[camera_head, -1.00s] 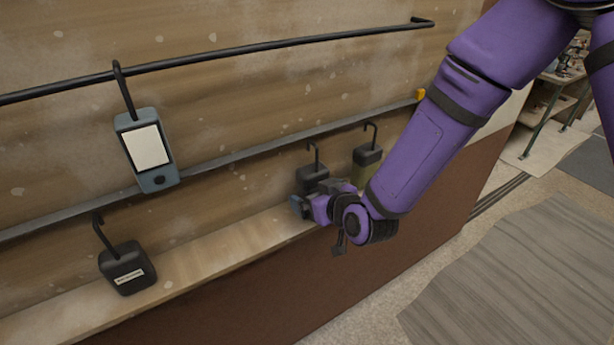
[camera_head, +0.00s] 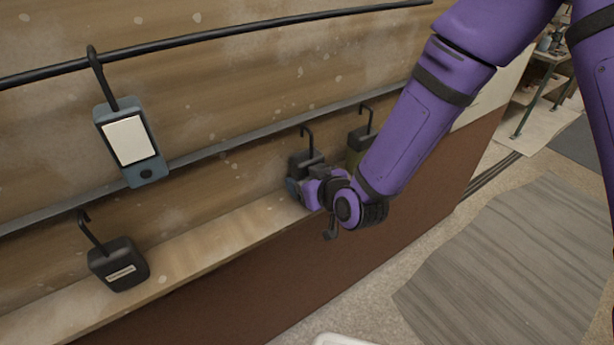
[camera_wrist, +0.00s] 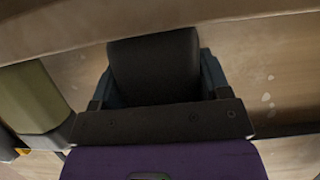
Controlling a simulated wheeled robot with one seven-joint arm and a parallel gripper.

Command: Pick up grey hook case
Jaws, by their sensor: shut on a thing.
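The grey hook case (camera_head: 303,160) is a dark grey box with a black hook on top. It stands upright at the wooden ledge, in the middle of the head view. My gripper (camera_head: 298,187) is shut on it from the front, and its fingers and wrist hide the lower part. In the wrist view the case (camera_wrist: 155,65) fills the space between the two blue-grey fingers of my gripper (camera_wrist: 157,80). From these views I cannot tell whether its base touches the ledge.
An olive hook case (camera_head: 356,150) stands just right of the held case. A black labelled hook case (camera_head: 118,265) sits on the ledge (camera_head: 215,235) at left. A blue-grey device (camera_head: 130,145) hangs from the upper black rail (camera_head: 250,45). The ledge between is clear.

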